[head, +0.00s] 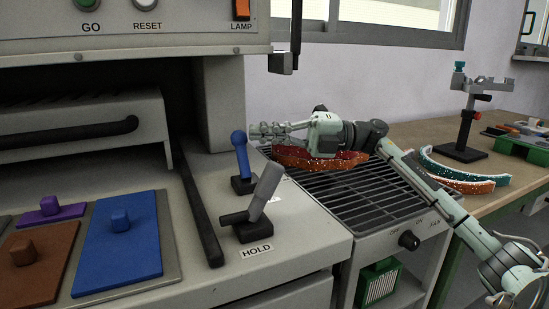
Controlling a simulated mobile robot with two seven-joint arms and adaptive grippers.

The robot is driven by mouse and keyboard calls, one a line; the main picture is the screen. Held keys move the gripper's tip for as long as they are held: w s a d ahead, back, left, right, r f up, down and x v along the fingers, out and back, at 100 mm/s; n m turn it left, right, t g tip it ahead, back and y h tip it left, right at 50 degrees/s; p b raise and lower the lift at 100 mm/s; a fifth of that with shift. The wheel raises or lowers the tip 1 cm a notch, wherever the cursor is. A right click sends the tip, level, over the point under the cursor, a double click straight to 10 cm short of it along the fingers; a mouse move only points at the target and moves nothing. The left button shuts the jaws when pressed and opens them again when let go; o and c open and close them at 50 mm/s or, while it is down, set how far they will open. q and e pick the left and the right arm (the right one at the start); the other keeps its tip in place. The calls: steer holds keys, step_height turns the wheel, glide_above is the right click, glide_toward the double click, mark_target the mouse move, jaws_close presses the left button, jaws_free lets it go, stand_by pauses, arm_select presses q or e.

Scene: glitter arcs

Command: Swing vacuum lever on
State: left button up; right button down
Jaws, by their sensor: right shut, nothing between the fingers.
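A blue lever (240,154) stands on a dark base on the machine's right ledge, near upright and leaning slightly left. A grey lever (265,191) stands in front of it, leaning right, with a HOLD label below. No vacuum label is readable; a label behind the grey lever is mostly hidden. My right gripper (256,132) reaches in from the right with its fingers shut and empty. Its tips are just right of the blue lever's top; I cannot tell whether they touch. My left gripper is out of view.
Red glittery arcs (290,157) lie on a slatted grill (345,189) under my right arm. More arcs (470,184) and a clamp stand (466,125) are on the wooden bench. A dark bar (200,215) runs left of the levers, beside blue (120,262) and brown plates (38,273).

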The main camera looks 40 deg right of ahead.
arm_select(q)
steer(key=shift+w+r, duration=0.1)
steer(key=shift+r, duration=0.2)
arm_select(e)
steer(key=shift+w+d, duration=0.3)
steer(key=shift+w, duration=0.6)
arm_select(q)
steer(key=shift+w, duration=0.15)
